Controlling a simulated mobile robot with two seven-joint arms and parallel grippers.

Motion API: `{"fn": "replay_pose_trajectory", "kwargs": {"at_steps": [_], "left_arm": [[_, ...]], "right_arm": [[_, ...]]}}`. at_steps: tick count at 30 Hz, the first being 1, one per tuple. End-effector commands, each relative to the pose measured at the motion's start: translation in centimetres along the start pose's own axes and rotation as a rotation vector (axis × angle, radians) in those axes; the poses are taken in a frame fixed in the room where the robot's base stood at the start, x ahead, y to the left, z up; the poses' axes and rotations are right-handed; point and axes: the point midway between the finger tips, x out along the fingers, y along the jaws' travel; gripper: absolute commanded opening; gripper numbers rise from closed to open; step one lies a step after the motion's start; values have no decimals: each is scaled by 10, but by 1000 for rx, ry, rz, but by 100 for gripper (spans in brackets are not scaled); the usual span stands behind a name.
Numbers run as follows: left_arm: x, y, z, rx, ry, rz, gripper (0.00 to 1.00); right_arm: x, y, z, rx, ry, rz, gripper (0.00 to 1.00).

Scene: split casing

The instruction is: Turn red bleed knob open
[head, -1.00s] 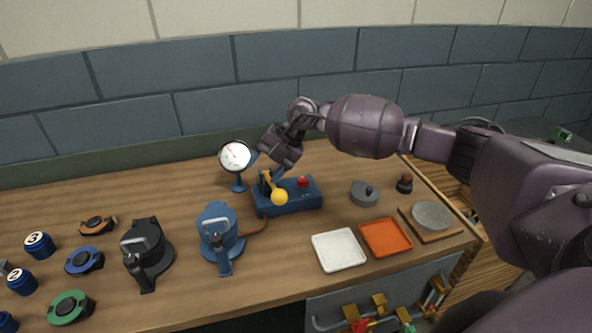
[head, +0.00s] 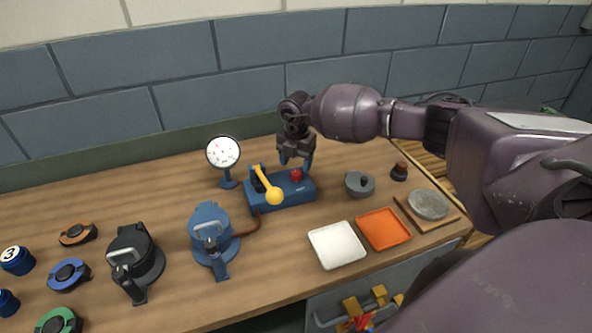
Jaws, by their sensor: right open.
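The red bleed knob (head: 296,175) sits on top of the blue pump block (head: 294,194), toward its right end. A lever with a yellow ball end (head: 274,196) rises from the left part of the block. My right gripper (head: 296,167) is open and points down at the red knob, its fingers just above or around it. I cannot tell whether the fingers touch the knob. A round white gauge (head: 223,152) stands behind and left of the block. My left gripper is not in view.
A blue casing (head: 212,236) and a black casing (head: 134,258) stand to the left. A white tray (head: 337,246) and an orange tray (head: 384,229) lie in front right. A grey lidded piece (head: 359,184) stands right of the block. A hose joins the block and blue casing.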

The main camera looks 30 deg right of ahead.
Motion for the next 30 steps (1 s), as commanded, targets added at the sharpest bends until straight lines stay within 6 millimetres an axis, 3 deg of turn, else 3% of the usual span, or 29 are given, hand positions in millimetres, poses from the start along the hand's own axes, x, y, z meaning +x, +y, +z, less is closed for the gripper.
{"fn": "replay_pose_trajectory", "kwargs": {"at_steps": [3, 9, 20, 30], "left_arm": [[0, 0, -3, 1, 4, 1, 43], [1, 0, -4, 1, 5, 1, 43], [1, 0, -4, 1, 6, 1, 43], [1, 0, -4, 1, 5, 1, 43]], "right_arm": [[18, 0, -1, 0, 1, -2, 61], [35, 0, 0, -1, 1, 0, 61], [39, 0, 0, -1, 0, 1, 61], [39, 0, 0, -1, 0, 1, 12]]}}
